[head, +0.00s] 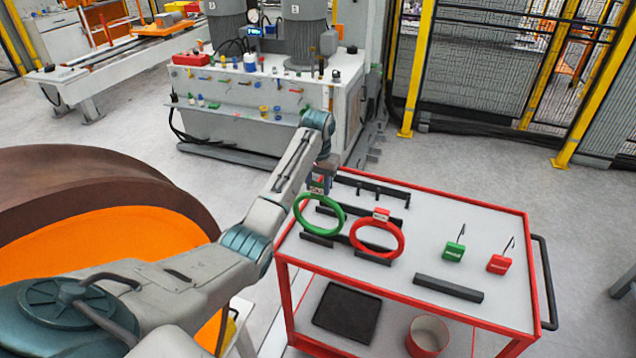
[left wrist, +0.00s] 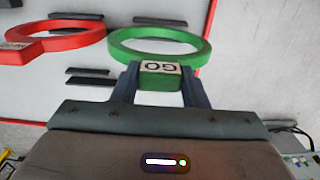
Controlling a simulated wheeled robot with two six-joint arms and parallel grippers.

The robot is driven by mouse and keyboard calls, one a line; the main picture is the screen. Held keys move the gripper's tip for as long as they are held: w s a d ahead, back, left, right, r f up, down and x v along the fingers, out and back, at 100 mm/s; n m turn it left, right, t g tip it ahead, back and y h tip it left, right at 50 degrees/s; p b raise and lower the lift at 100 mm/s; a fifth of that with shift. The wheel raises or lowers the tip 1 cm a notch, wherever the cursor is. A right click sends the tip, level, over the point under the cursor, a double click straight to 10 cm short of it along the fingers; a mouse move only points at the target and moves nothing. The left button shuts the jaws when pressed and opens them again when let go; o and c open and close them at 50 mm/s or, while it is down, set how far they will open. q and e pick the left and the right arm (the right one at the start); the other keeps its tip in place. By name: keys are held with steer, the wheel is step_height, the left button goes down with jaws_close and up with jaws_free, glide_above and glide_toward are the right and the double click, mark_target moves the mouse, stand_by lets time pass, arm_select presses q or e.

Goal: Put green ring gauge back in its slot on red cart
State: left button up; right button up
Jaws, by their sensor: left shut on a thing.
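The green ring gauge (head: 299,222) is upright at the left part of the red cart (head: 412,301), in front of dark slotted holder bars (head: 372,190). My left gripper (head: 319,186) is above it, shut on its green block. In the left wrist view my left gripper (left wrist: 160,82) has one finger on each side of the block marked GO, and the green ring (left wrist: 128,38) extends beyond it. The ring's lower edge is near a dark bar (head: 316,240); I cannot tell whether it touches. My right gripper is not in view.
A red ring gauge (head: 402,240) stands close to the right of the green one. Green (head: 454,251) and red (head: 498,264) hooked gauges and a dark bar (head: 448,288) occupy the cart's right part. A black tray (head: 347,311) and a bucket (head: 427,337) are below.

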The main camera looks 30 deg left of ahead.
arm_select(q)
steer(key=shift+f, duration=1.5)
steer(key=o, duration=1.1)
steer(key=shift+o, duration=0.2)
